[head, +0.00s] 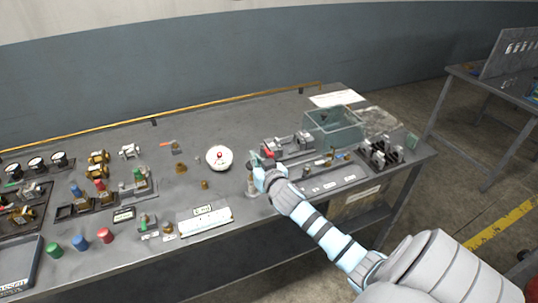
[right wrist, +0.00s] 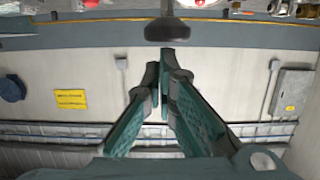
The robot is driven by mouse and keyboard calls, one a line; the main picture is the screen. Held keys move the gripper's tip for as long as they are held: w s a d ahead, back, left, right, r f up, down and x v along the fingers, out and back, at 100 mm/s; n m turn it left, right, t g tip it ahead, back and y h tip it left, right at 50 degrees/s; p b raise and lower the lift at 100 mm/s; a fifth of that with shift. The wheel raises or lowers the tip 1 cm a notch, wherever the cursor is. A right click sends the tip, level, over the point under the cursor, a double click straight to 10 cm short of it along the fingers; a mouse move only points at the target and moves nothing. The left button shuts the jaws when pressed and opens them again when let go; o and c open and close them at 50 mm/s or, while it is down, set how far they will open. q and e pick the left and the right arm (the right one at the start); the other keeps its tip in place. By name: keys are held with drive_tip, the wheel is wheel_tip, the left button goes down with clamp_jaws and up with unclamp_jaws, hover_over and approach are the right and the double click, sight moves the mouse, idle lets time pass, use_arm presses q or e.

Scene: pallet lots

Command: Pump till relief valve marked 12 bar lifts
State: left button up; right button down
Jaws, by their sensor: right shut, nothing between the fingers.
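A clear tank (head: 335,128) is at the back right. A white labelled strip (head: 206,222), gauges (head: 36,164) and coloured caps (head: 80,243) lie left. The back of the bench (head: 225,110) is largely free.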

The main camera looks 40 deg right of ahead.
use_arm(q)
drive_tip(key=shift+r+b, duration=0.25)
drive_tip(key=shift+b, duration=0.3)
use_arm(e)
drive_tip(key=v, duration=1)
drive_tip(key=shift+r, duration=0.15)
drive_tip(key=shift+a, duration=0.1)
use_arm(q)
drive_tip(key=shift+s+r, duration=0.1)
drive_tip(key=shift+r, duration=0.05)
use_arm(e)
wheel_tip(320, 180, up, 4)
drive_tip(key=shift+f, duration=0.25)
